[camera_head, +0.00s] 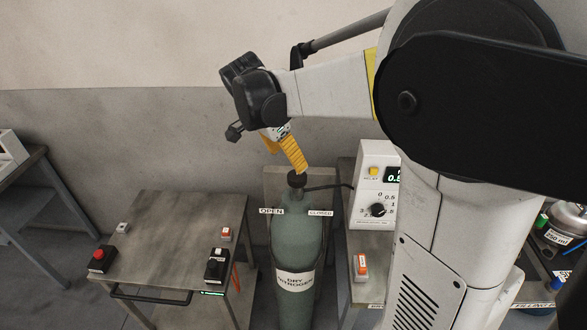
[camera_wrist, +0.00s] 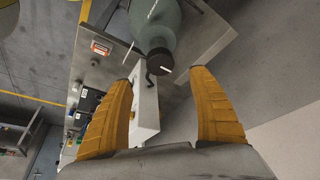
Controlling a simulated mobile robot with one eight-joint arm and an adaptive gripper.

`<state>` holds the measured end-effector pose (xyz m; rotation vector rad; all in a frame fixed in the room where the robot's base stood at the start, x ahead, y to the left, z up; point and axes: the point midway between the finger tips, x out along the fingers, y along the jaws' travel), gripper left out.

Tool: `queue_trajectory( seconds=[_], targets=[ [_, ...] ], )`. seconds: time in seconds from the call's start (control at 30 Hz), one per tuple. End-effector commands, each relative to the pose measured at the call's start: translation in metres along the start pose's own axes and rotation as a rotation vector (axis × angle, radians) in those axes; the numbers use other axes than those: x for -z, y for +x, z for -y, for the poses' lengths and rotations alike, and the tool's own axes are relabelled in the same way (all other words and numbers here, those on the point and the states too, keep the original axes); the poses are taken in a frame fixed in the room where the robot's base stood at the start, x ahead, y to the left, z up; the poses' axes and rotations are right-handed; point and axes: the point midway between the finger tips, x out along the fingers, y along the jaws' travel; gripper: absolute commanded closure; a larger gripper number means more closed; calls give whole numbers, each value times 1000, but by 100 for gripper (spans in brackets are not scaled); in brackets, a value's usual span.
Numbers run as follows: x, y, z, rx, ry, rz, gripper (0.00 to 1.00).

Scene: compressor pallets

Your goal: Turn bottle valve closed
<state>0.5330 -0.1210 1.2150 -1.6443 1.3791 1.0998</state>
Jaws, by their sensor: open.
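The green gas bottle (camera_head: 298,245) stands upright with a "DRY NITROGEN" label. Its black valve knob (camera_head: 297,179) is on top; an "OPEN" tag (camera_head: 271,211) is at the left and a "CLOSED" tag (camera_head: 320,212) at the right. My gripper (camera_head: 288,161) has its yellow fingers just above the knob. In the wrist view my gripper (camera_wrist: 162,77) is open and empty. The valve knob (camera_wrist: 160,61) appears there between and slightly beyond the fingertips, with a small white mark on its edge. The bottle (camera_wrist: 156,22) extends behind it. I cannot tell whether a finger touches the knob.
A metal table (camera_head: 165,225) with a red button (camera_head: 98,259) and small devices stands left of the bottle. A white control box (camera_head: 376,185) with a dial stands close on the right, and a dark hose (camera_head: 328,187) runs between it and the valve.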

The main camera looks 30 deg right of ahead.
Motion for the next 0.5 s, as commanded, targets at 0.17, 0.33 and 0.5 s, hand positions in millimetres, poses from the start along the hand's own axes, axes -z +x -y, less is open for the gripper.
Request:
queue_trajectory(
  seconds=[0.17, 0.33, 0.5],
  targets=[
    [0, -24, 0, 0, -1, 0, 30],
    [0, -30, 0, 0, 0, 0, 30],
    [0, -30, 0, 0, 0, 0, 30]
  ],
)
